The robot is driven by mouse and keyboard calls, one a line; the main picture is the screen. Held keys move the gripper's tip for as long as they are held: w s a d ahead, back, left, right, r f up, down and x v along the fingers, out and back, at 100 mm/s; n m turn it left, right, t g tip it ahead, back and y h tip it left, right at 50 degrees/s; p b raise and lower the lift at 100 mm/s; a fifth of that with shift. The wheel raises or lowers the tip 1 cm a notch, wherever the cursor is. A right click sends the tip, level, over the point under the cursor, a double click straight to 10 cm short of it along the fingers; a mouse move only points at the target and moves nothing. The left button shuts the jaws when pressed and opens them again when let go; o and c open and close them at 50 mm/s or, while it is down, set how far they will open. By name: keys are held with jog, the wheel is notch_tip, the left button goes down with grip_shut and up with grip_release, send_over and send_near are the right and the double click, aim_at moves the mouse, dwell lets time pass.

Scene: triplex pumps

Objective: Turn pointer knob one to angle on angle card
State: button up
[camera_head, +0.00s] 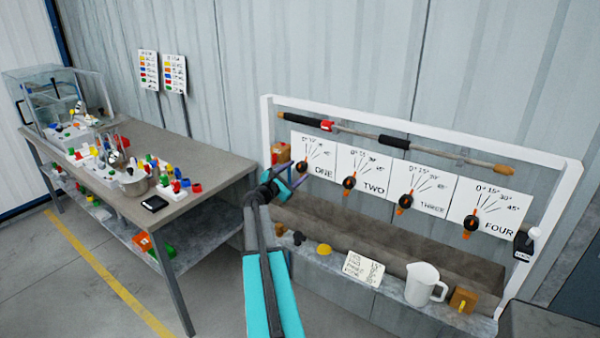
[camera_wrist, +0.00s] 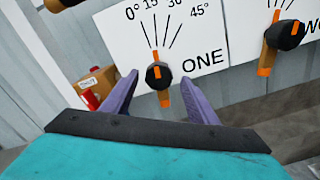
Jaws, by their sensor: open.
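Pointer knob one (camera_wrist: 158,77) is a black round knob with an orange pointer bar on the white dial plate marked ONE (camera_wrist: 203,40). Its bar stands nearly upright, its upper end near the 0° and 15° lines; which end is the pointer tip I cannot tell. My gripper (camera_wrist: 162,80) is open, with purple fingers on the left and right of the knob in the wrist view; contact is not visible. In the head view my gripper (camera_head: 291,176) is just in front of knob one (camera_head: 301,166). The angle card (camera_head: 363,268) leans on the ledge, its writing too small to read surely.
Knobs two (camera_head: 349,183), three (camera_head: 405,201) and four (camera_head: 471,223) sit to the right. A pole (camera_head: 450,151) runs above the plates. A white jug (camera_head: 422,284) and yellow-brown block (camera_head: 463,299) stand on the ledge. A cluttered workbench (camera_head: 200,190) is left.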

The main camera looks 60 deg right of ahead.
jog(key=a+b, duration=0.3)
jog(key=a, duration=0.7)
jog(key=shift+w+a, duration=0.2)
jog(key=shift+w, duration=0.15)
jog(key=shift+f, duration=0.1)
